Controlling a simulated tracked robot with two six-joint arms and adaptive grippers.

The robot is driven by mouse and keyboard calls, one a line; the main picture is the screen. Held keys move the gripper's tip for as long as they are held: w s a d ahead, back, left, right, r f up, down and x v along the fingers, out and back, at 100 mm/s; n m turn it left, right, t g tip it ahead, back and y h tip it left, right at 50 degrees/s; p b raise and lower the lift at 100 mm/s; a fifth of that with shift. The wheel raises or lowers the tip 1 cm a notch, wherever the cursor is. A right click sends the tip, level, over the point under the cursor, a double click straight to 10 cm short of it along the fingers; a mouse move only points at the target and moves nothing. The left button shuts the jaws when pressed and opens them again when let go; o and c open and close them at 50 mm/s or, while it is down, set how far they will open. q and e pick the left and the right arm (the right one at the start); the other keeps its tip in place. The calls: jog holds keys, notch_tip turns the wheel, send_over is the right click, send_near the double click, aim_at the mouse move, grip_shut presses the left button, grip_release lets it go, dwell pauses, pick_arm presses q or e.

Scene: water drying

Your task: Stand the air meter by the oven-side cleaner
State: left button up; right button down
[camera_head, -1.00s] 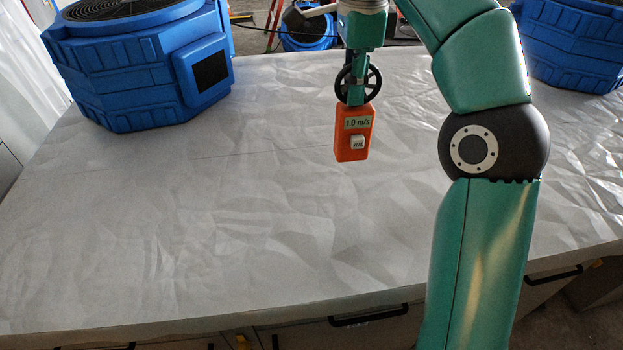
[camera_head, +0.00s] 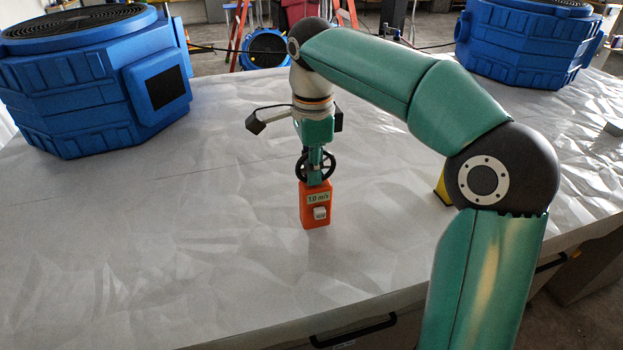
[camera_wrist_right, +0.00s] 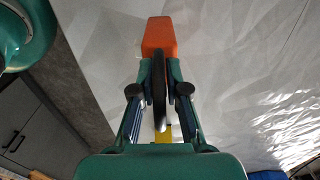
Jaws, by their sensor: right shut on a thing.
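The air meter (camera_head: 308,212) is an orange box with a "1.0 m/s" display and a black ring-shaped fan wheel on top. It hangs upright under my right gripper (camera_head: 315,160), which is shut on its top part. I cannot tell whether its base touches the table. In the right wrist view, the air meter (camera_wrist_right: 158,37) points away between the fingers of my right gripper (camera_wrist_right: 159,92). Two blue machines, possibly cleaners, stand at the back left (camera_head: 68,106) and back right (camera_head: 510,54); no oven shows, so I cannot tell which is oven-side. My left gripper is out of view.
The pale crinkled table top (camera_head: 130,250) is clear around the air meter and at the left. A yellow thing (camera_head: 441,190) stands partly hidden behind my right arm. A small grey thing (camera_head: 613,129) lies at the right edge. A blue round machine (camera_head: 265,47) is beyond the table.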

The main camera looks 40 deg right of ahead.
jog(key=shift+f, duration=0.8)
jog(key=c, duration=1.2)
grip_release()
notch_tip(320, 180, up, 12)
jog(key=p, duration=0.3)
